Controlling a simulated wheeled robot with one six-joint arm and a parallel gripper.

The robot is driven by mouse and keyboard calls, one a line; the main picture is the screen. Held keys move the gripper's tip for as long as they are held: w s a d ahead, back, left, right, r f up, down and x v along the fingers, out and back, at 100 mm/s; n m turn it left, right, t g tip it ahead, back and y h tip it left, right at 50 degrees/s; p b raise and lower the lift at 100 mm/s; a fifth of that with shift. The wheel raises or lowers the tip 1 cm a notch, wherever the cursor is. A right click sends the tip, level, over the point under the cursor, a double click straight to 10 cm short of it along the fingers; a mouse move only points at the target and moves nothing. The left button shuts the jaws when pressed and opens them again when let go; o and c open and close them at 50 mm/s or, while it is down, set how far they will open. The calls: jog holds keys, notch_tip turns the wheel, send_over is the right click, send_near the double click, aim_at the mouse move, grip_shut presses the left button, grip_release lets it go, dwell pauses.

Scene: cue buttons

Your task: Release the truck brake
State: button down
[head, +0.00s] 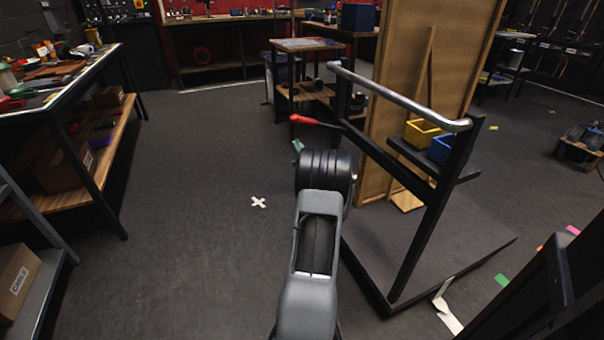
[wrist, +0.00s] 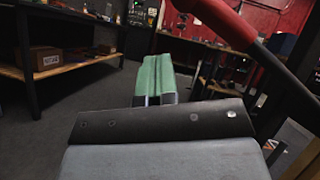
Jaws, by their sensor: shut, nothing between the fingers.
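The truck is a dark platform cart (head: 440,262) with black posts and a silver push bar (head: 400,98). In the wrist view the red grip (wrist: 222,18) runs large across the upper right. My gripper (head: 298,146) has green fingertips, mostly hidden behind my black wrist in the head view. In the wrist view my gripper (wrist: 157,78) is shut and empty. The fingertips appear just below and left of the grip, with no contact visible.
The truck carries a tall wooden panel (head: 398,60) and a shelf with yellow (head: 422,132) and blue bins (head: 441,150). A workbench (head: 60,95) stands at the left. The floor around the white cross mark (head: 258,202) is clear. A dark frame stands at lower right.

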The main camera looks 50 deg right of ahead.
jog(key=s+a+f+p, duration=0.1)
jog(key=s+a+f, duration=0.3)
jog(key=s+a, duration=0.1)
jog(key=shift+s+a+f, duration=0.2)
jog(key=shift+s+f, duration=0.05)
jog(key=shift+s, duration=0.1)
dwell(0.5)
